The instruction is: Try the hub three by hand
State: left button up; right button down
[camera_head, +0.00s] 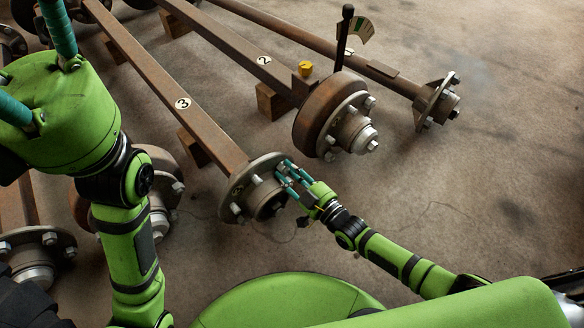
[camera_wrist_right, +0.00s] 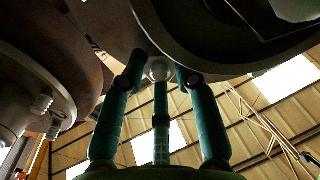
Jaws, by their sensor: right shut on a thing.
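Hub three (camera_head: 262,197) is a grey flanged hub with several studs, at the near end of the rusty axle beam marked 3 (camera_head: 205,128). My right gripper (camera_head: 283,172) is at the hub's right side, its teal fingers closed on a stud or nut. In the right wrist view, the fingers meet around a round pale stud end (camera_wrist_right: 159,70) under the hub's dark rim (camera_wrist_right: 225,45). The fingers cover most of that stud. My left gripper (camera_head: 45,85) is large at the upper left, away from hub three. Its fingertips are cut off by the frame edge.
Axle 2 (camera_head: 240,48) ends in a rusty drum (camera_head: 325,108) with an upright black lever (camera_head: 344,35). A yellow item (camera_head: 305,68) sits beside it. A third axle's hub (camera_head: 437,101) is at the right. More hubs (camera_head: 35,258) lie at the lower left. The floor at the right is clear.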

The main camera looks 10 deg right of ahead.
jog(key=shift+r+n, duration=0.3)
jog(key=shift+r, duration=0.2)
jog(key=c, duration=1.2)
grip_release()
jog(key=shift+a+f, duration=0.1)
notch_tip(320, 180, up, 10)
